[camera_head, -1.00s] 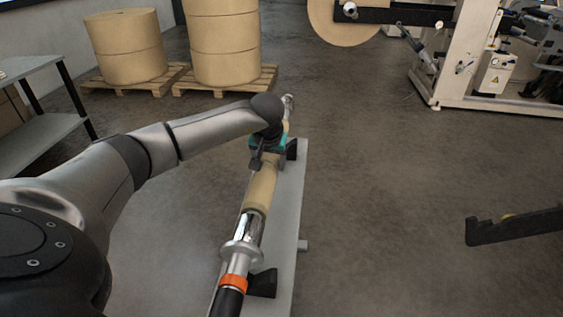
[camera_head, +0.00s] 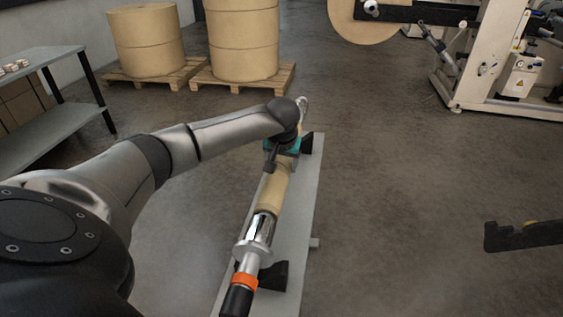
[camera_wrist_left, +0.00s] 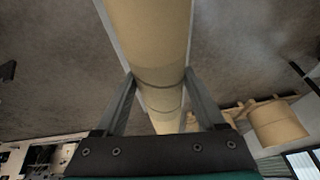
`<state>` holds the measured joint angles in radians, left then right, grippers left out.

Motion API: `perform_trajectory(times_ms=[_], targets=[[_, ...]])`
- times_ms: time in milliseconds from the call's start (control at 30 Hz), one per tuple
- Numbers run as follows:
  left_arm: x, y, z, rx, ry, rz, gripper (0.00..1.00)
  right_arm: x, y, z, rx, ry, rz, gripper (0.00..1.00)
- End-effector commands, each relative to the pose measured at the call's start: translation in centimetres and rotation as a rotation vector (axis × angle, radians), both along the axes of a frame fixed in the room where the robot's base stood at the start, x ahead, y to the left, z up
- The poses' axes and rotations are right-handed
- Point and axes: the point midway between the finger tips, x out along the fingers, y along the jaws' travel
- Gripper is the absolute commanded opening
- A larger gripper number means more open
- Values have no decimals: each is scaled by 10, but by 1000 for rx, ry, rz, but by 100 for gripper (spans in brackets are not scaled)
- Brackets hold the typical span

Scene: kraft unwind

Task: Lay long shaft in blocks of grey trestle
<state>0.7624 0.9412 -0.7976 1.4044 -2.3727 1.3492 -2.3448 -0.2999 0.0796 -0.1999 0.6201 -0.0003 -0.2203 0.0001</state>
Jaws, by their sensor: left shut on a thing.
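The long shaft (camera_head: 257,233) is silver with a tan core sleeve (camera_head: 271,192) and an orange band near its dark near end. My left gripper (camera_head: 283,150) is shut around its tan part. In the left wrist view the tan tube (camera_wrist_left: 148,35) passes between the two fingers (camera_wrist_left: 160,105). The grey trestle (camera_head: 299,205) lies below and to the right of the shaft. Its black far block (camera_head: 307,144) is just right of my gripper. Its near block (camera_head: 274,274) shows beside and partly behind the shaft. I cannot tell whether the shaft touches the blocks. My right gripper is out of view.
Kraft rolls (camera_head: 243,45) stand on pallets (camera_head: 243,80) at the back. A grey table (camera_head: 55,120) is at the left. A pale machine (camera_head: 490,60) stands at the back right. A dark hooked bar (camera_head: 525,237) juts in from the right. The floor between is clear.

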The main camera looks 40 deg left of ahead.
Motion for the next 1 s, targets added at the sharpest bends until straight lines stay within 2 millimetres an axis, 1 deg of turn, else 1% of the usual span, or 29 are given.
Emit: perform_trajectory(times_ms=[33,1000], targets=[[3,1,-3,1,-12,0,0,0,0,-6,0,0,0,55],[3,1,-80,1,-12,1,0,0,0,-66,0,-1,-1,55]])
